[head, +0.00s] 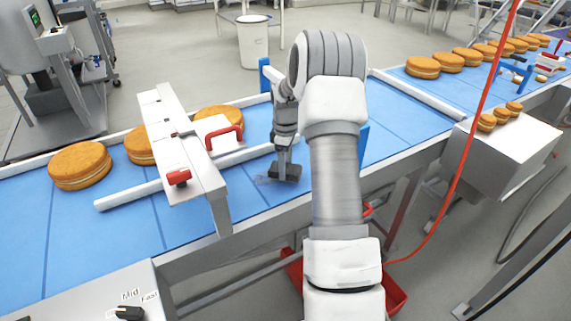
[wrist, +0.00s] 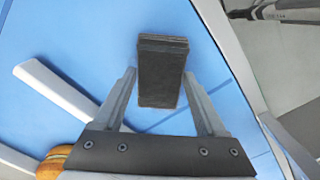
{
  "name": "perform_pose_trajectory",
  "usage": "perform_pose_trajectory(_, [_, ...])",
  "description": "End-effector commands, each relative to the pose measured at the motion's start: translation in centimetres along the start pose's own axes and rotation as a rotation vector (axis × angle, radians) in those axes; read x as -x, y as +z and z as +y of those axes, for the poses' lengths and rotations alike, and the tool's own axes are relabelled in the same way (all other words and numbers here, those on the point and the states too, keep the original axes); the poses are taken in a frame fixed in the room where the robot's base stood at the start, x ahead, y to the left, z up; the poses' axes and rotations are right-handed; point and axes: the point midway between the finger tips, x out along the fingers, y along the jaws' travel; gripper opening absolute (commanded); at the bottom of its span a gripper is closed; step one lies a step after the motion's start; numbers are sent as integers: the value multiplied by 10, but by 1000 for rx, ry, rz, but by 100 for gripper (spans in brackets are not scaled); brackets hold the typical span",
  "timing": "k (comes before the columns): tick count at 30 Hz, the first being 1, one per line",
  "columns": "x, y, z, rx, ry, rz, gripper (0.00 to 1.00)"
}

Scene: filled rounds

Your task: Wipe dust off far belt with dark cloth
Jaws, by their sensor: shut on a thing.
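My gripper (head: 284,158) points down over the blue belt (head: 110,222) and is shut on a dark folded cloth (head: 285,172). In the wrist view the cloth (wrist: 162,75) shows as a dark block between the two fingers of my gripper (wrist: 160,88). The cloth is at or just above the belt; I cannot tell whether it touches. A faint greyish smudge (head: 262,180), perhaps dust, shows on the belt just left of the cloth. The belt goes on to the upper right (head: 398,110), where my arm hides part of it.
A white and grey bridge (head: 180,150) with red handles spans the belt to the left. White guide rails (head: 130,199) lie along the belt. Several round filled cakes (head: 80,166) stand on the left, and more (head: 422,67) at upper right. A red cable (head: 470,140) hangs at right.

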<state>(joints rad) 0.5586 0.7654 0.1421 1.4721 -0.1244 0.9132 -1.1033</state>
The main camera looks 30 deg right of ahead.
Motion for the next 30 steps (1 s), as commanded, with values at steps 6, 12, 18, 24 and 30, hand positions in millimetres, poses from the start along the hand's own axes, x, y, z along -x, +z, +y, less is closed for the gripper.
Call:
perform_pose_trajectory(6, [0,0,0,0,0,0,30])
perform_pose_trajectory(12, [-1,0,0,0,0,0,30])
perform_pose_trajectory(18, [-4,0,0,0,0,0,30])
perform_pose_trajectory(24, [-9,0,0,0,0,0,30])
perform_pose_trajectory(30, [-13,0,0,0,0,0,30])
